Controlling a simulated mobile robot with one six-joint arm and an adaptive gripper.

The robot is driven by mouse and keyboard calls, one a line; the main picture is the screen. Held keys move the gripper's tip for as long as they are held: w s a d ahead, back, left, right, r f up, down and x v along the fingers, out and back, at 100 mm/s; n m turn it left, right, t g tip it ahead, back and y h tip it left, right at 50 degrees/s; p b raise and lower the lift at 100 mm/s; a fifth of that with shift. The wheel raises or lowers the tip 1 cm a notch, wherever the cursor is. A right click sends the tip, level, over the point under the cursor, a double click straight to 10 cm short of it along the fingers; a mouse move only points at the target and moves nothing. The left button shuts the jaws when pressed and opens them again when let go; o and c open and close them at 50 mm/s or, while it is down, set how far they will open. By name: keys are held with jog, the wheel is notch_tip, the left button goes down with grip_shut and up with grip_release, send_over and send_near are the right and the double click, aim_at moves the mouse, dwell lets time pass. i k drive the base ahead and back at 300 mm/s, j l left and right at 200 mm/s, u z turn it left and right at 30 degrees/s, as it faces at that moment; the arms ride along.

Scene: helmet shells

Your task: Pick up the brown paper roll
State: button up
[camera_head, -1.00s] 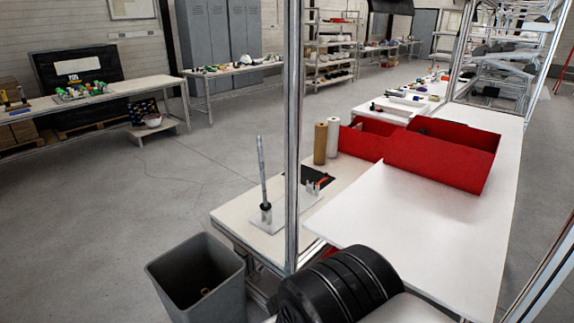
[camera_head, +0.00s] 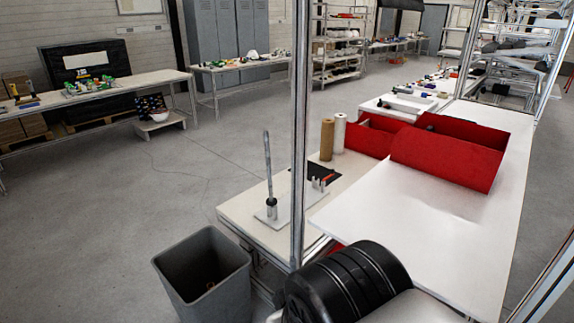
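The brown paper roll (camera_head: 327,140) stands upright on the white workbench, at its back left, behind the metal post. A white roll (camera_head: 339,134) stands upright right beside it. The lower part of the brown roll is in view above the bench top. My gripper is not in view. My black ribbed arm part (camera_head: 345,285) shows at the bottom centre, well in front of the roll.
Red bins (camera_head: 450,155) stand right of the rolls. A metal post (camera_head: 299,130) rises left of them. A rod on a stand (camera_head: 268,175) and a black mat (camera_head: 322,172) lie nearer. A grey waste bin (camera_head: 205,275) stands on the floor. The white bench top (camera_head: 430,235) is clear.

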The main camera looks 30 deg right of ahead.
aim_at(328, 124)
jog(key=i+j+u, duration=1)
jog(key=i+u, duration=0.15)
jog(key=i+z, duration=0.15)
jog(key=i, duration=0.35)
jog(key=i+z, duration=0.15)
jog(key=i, duration=0.4)
jog(key=i+j+z, duration=0.1)
jog(key=i, duration=0.4)
jog(key=i+j+z, duration=0.15)
jog(key=i, duration=0.35)
jog(key=i+l+z, duration=0.1)
jog(key=i+z, duration=0.75)
jog(key=i+j+z, duration=0.2)
jog(key=i+z, duration=0.2)
jog(key=i+j+z, duration=0.45)
jog(key=i+l+z, duration=0.45)
jog(key=i, duration=0.2)
jog(key=i+z, duration=0.5)
jog(key=i, duration=0.2)
jog(key=i+j+z, duration=0.2)
jog(key=i+z, duration=0.25)
jog(key=i, duration=0.25)
jog(key=i+l, duration=0.2)
jog(key=i, duration=0.2)
jog(key=i+l, duration=0.15)
jog(key=i, duration=0.25)
jog(key=i+l, duration=0.2)
jog(key=i, duration=0.2)
jog(key=i+l, duration=0.2)
jog(key=i, duration=0.2)
